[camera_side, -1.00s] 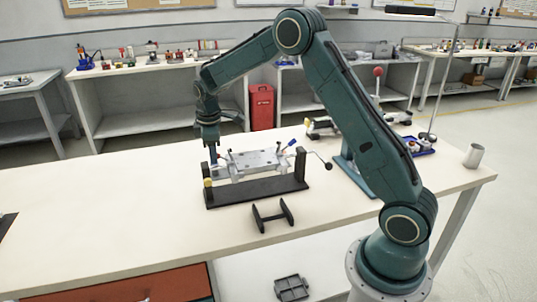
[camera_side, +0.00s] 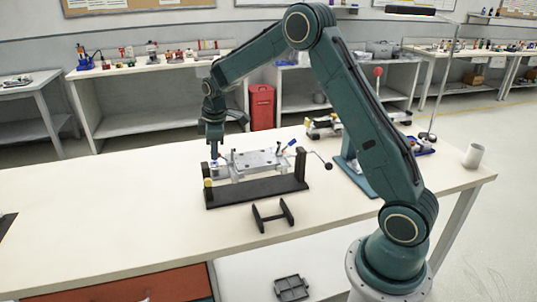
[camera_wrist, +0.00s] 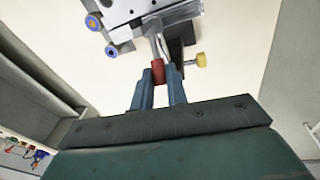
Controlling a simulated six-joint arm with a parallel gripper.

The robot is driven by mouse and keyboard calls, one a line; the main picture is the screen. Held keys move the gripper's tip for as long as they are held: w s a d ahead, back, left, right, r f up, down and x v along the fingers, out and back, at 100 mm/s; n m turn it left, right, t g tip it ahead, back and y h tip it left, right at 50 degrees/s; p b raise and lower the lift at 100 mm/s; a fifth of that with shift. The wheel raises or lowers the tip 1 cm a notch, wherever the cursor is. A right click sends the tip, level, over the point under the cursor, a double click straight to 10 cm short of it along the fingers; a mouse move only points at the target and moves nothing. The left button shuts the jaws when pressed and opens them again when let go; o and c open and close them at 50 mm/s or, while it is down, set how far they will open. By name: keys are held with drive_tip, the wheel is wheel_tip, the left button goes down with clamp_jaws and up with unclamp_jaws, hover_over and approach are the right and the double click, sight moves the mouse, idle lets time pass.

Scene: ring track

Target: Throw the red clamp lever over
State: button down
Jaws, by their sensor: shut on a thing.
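The red clamp lever (camera_wrist: 158,72) shows in the wrist view as a red grip on a grey metal rod. Its rod runs up to the pale metal fixture (camera_wrist: 150,12). My gripper (camera_wrist: 159,80) has its two blue-grey fingers on either side of the red grip, shut on it. In the side view my gripper (camera_side: 214,156) points down at the left end of the metal fixture (camera_side: 255,161). The red grip is too small and too covered by the fingers to make out clearly there.
The fixture sits on a dark frame (camera_side: 258,191) with a yellow knob (camera_side: 208,183) at its left. A blue-handled lever (camera_side: 291,144) and a black-knobbed crank (camera_side: 327,166) stand at its right. A black bracket (camera_side: 272,215) lies in front.

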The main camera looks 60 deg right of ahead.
sight(232, 149)
drive_tip(key=t+y, duration=0.1)
drive_tip(key=s+d+r+t+y, duration=0.1)
drive_tip(key=t+y, duration=0.1)
drive_tip(key=shift+s+d, duration=0.3)
drive_tip(key=shift+s+d+r+m+t+y, duration=0.15)
drive_tip(key=shift+s+d+t+y, duration=0.2)
drive_tip(key=shift+t+y, duration=0.35)
drive_tip(key=shift+s+d+f+m+t+y, duration=0.1)
drive_tip(key=shift+s+d+t+y, duration=0.2)
drive_tip(key=shift+t+y, duration=0.35)
drive_tip(key=shift+s+d+r+m+t+y, duration=0.15)
drive_tip(key=shift+s+d+t+y, duration=0.2)
drive_tip(key=shift+t+y, duration=0.35)
drive_tip(key=shift+f, duration=0.1)
drive_tip(key=c, duration=1.4)
unclamp_jaws()
drive_tip(key=v, duration=1.3)
drive_tip(key=shift+s, duration=0.5)
